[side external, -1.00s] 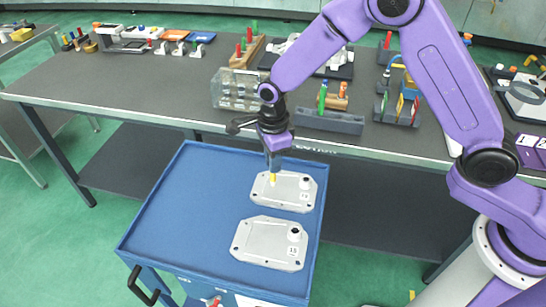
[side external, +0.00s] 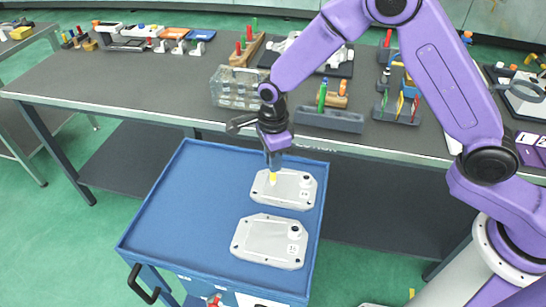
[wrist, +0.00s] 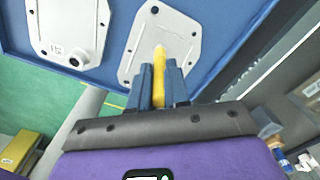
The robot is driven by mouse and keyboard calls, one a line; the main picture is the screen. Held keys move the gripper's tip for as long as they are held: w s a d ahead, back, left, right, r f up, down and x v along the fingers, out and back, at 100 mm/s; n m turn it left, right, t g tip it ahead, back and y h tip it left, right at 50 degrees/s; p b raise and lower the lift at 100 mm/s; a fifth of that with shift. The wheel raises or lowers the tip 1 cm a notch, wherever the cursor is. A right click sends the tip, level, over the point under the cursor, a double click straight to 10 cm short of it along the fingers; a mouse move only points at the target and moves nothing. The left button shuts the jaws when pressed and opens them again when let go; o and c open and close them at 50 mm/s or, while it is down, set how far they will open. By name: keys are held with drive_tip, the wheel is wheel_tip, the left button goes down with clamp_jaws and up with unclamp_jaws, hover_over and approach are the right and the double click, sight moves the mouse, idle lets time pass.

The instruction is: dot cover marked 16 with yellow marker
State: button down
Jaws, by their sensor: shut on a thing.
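My gripper (side external: 273,166) is shut on a yellow marker (wrist: 160,66), which points down. In the side view the marker (side external: 272,178) is over the left part of the far grey cast cover (side external: 290,192); I cannot tell whether its tip touches. This cover also shows in the wrist view (wrist: 180,25), partly hidden by the gripper and marker. A second, similar cover (side external: 262,243) lies nearer in the side view and at the left in the wrist view (wrist: 88,15). No yellow dot is visible.
Both covers lie flat on the blue cart top (side external: 190,205), which has a raised rim and free room at its left. Behind it stands a grey workbench (side external: 150,85) with a clear box (side external: 235,90), a grey holder block (side external: 330,121) and several tools.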

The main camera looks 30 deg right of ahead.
drive_tip(key=shift+f, duration=0.4)
idle(1.1)
drive_tip(key=shift+r, duration=3.55)
